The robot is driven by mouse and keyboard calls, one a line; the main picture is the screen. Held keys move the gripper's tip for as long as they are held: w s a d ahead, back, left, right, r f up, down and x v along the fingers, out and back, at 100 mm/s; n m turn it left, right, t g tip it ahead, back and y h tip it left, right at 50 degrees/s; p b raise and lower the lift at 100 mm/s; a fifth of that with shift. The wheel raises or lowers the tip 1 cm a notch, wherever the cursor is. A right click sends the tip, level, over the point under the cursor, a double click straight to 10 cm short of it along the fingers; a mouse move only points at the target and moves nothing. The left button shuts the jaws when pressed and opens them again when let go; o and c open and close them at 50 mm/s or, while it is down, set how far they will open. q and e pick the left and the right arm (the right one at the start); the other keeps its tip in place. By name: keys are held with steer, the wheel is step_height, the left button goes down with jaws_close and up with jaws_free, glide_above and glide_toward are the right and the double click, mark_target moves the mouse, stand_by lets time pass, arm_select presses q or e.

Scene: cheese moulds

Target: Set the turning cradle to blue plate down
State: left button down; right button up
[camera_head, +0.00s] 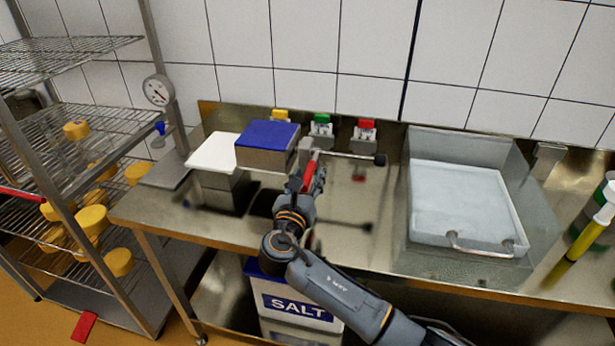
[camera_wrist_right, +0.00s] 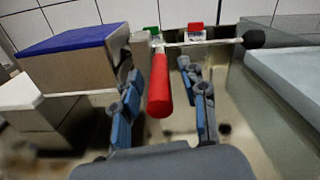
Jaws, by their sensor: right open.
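The turning cradle shows a blue plate (camera_head: 268,133) facing up on top of a metal block (camera_head: 264,158). The blue plate also shows in the right wrist view (camera_wrist_right: 80,39). At the cradle's right end a bracket (camera_head: 305,145) carries a red handle (camera_head: 309,178) and a rod with a black knob (camera_head: 379,160). In the wrist view the red handle (camera_wrist_right: 159,85) hangs down between the fingers of my right gripper (camera_wrist_right: 162,70). The gripper is open, and gaps show on both sides of the handle. My left gripper is out of view.
A white plate (camera_head: 214,153) on a metal block stands left of the cradle. Yellow, green and red tagged pieces (camera_head: 321,122) stand behind it. A grey basin (camera_head: 425,250) is at right. A wire rack (camera_head: 95,145) with yellow cheeses is at left.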

steer(key=shift+w, duration=0.25)
jaws_close()
steer(key=shift+r+p, duration=0.25)
steer(key=shift+p, duration=0.4)
steer(key=r+g+p, duration=0.2)
steer(key=p, duration=0.5)
steer(key=w+r+g+y+p, duration=0.1)
steer(key=g+p, duration=0.1)
steer(key=p, duration=0.5)
steer(key=r+g+p, duration=0.1)
steer(key=r+p, duration=0.1)
steer(key=p, duration=0.5)
steer(key=shift+w+d+r+g+y, duration=0.15)
steer(key=shift+d+r+g+y, duration=0.15)
steer(key=shift+g+y, duration=0.1)
steer(key=shift+w+r+g+p, duration=0.2)
steer(key=shift+g+p, duration=0.3)
steer(key=shift+p, duration=0.85)
steer(key=shift+f, duration=0.1)
